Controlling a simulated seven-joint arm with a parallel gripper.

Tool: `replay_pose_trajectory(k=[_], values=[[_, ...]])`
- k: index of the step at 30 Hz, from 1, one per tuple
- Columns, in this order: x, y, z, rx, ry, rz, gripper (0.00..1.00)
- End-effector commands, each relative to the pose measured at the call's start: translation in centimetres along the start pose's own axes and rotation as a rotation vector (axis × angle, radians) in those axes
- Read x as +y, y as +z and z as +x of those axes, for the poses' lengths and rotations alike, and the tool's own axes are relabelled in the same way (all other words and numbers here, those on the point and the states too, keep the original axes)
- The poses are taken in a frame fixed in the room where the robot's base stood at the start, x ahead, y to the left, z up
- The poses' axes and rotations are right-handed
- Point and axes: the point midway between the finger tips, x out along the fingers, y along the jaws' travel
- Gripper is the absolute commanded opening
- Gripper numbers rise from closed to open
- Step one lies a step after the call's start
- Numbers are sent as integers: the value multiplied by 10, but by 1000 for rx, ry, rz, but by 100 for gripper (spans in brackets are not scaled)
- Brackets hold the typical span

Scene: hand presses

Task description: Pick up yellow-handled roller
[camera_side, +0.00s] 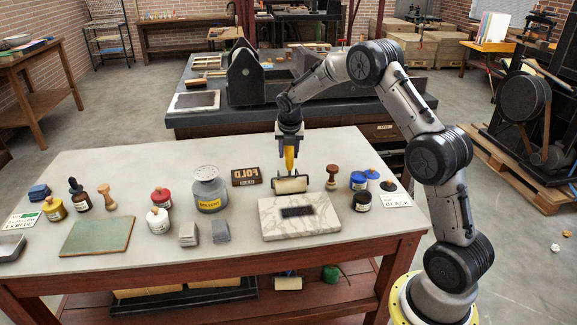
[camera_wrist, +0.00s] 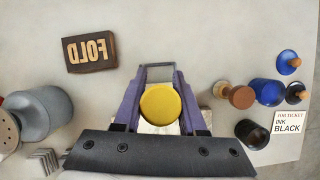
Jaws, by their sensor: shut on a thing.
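The yellow-handled roller (camera_side: 290,185) is upright, its yellow handle pointing up and its pale cylinder at the bottom, just behind the marble slab (camera_side: 300,228). I cannot tell whether the cylinder touches the table. My gripper (camera_side: 289,148) points straight down and is shut on the yellow handle. In the wrist view the round yellow handle end (camera_wrist: 160,103) sits between the two purple fingers of my gripper (camera_wrist: 160,90). Part of the roller's frame shows beyond it; the gripper body hides most of the slab.
A wooden FOLD block (camera_side: 246,177) lies to the left of the roller, and a wooden-handled stamp (camera_side: 332,177) stands close on its right. Blue and black ink jars (camera_side: 362,201) stand farther right. A grey tin (camera_side: 210,190) is at the left. The front table edge is clear.

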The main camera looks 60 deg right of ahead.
Motion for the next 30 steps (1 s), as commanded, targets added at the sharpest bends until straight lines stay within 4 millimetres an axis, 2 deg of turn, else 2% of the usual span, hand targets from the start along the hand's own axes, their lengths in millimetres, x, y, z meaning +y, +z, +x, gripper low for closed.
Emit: replay_pose_trajectory(k=[1, 3, 14, 19, 23, 30], values=[[0, 0, 0, 0, 0, 0, 10], [0, 0, 0, 0, 0, 0, 0], [1, 3, -4, -4, 3, 1, 0], [1, 8, -16, -6, 4, 1, 0], [0, 14, -37, -7, 5, 1, 0], [-20, -2, -99, -9, 6, 2, 0]])
